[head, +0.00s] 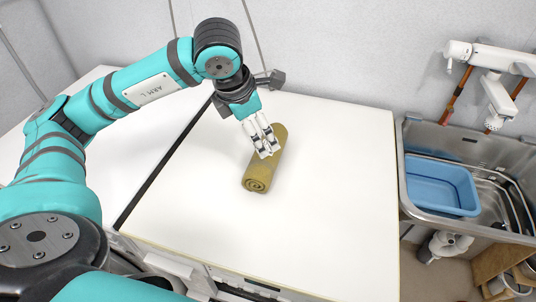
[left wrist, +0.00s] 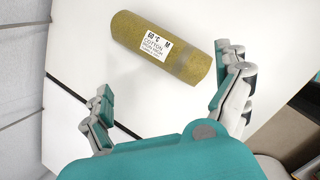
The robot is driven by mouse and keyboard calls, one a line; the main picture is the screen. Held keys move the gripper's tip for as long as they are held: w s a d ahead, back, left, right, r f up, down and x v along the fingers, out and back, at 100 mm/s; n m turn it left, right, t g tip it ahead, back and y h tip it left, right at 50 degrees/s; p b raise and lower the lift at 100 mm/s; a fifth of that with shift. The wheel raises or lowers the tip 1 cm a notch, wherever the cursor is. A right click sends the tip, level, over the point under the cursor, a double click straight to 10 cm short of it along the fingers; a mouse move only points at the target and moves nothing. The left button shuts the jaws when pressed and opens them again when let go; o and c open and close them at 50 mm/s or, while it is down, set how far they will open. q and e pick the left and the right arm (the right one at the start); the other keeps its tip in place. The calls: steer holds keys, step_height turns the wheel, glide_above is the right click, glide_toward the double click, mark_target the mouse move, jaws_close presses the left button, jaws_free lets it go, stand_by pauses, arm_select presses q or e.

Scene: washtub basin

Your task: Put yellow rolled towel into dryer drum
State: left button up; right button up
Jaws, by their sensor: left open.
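The yellow rolled towel (head: 258,181) lies on the white top of a cabinet or appliance (head: 330,190) in the head view. In the left wrist view the towel (left wrist: 165,50) shows a white printed label and lies just beyond the fingertips. My left gripper (head: 266,150) is over the towel's upper half, fingers pointing down. It is open in the left wrist view (left wrist: 165,75), with the towel not between its fingers. I cannot tell from the head view whether a fingertip touches it. The right gripper is not in view. No dryer drum opening shows.
A metal sink (head: 408,205) with a blue basin (head: 440,185) and a white tap (head: 490,62) stands at the right. A dark gap (head: 165,177) separates two white tops. The white top right of the towel is clear. A grey wall (head: 330,40) stands behind.

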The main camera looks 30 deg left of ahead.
mark_target(266, 144)
arm_select(q)
steer(key=w+f+n, duration=0.1)
steer(key=f+n, duration=0.2)
steer(key=w+f+n+p, duration=0.1)
steer(key=w+f+n, duration=0.1)
steer(key=f+n, duration=0.1)
steer(key=w+f+n+h+p, duration=0.1)
steer(key=w+f+n, duration=0.1)
steer(key=f+n, duration=0.1)
steer(key=shift+a+n+t, duration=0.25)
steer(key=shift+n+t, duration=0.05)
steer(key=shift+n, duration=0.2)
steer(key=p+x, duration=0.2)
steer(key=x, duration=0.2)
steer(key=shift+a, duration=0.15)
steer(key=shift+w+f, duration=0.3)
steer(key=shift+f, duration=0.25)
steer(key=c, duration=1.5)
steer(key=shift+r, duration=0.1)
